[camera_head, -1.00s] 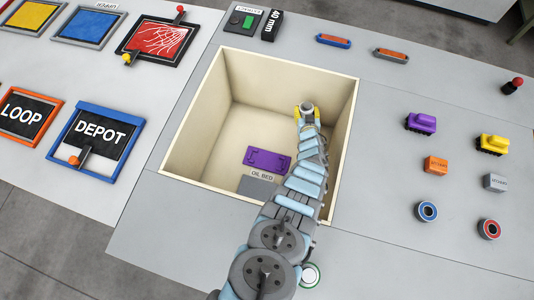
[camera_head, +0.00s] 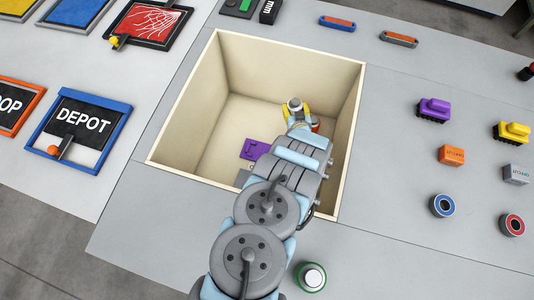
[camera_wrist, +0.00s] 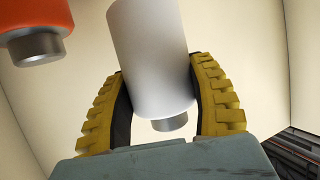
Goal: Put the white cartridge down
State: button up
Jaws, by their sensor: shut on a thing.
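The white cartridge (camera_wrist: 150,55) is a smooth white cylinder with a short grey metal stub at its lower end in the wrist view. My gripper (camera_wrist: 163,100) has yellow ribbed fingers with dark inner pads, shut on the cartridge from both sides. In the head view my gripper (camera_head: 297,112) is inside the deep cream box (camera_head: 200,110), towards its right side. The pale round end of the white cartridge (camera_head: 295,103) shows there. My arm hides part of the box floor. I cannot tell whether the cartridge touches anything below.
An orange-red cylinder (camera_wrist: 35,28) with a grey stub is close by in the wrist view. A purple piece (camera_head: 254,149) lies on the box floor, partly behind my arm. The box walls surround the gripper. A white, green-ringed object (camera_head: 310,277) stands outside, near my arm.

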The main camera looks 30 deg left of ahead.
jog(key=shift+s+a+f+b, duration=0.25)
jog(key=shift+s+b, duration=0.05)
jog(key=shift+b, duration=0.1)
jog(key=shift+f+b, duration=1.75)
jog(key=shift+f, duration=2.05)
jog(key=shift+f, duration=0.1)
jog(key=o, duration=0.9)
jog(key=shift+o, duration=0.2)
jog(key=shift+s+d+r+p, duration=0.2)
jog(key=shift+r+p, duration=0.15)
jog(key=shift+p+v, duration=1.7)
jog(key=shift+v, duration=1.7)
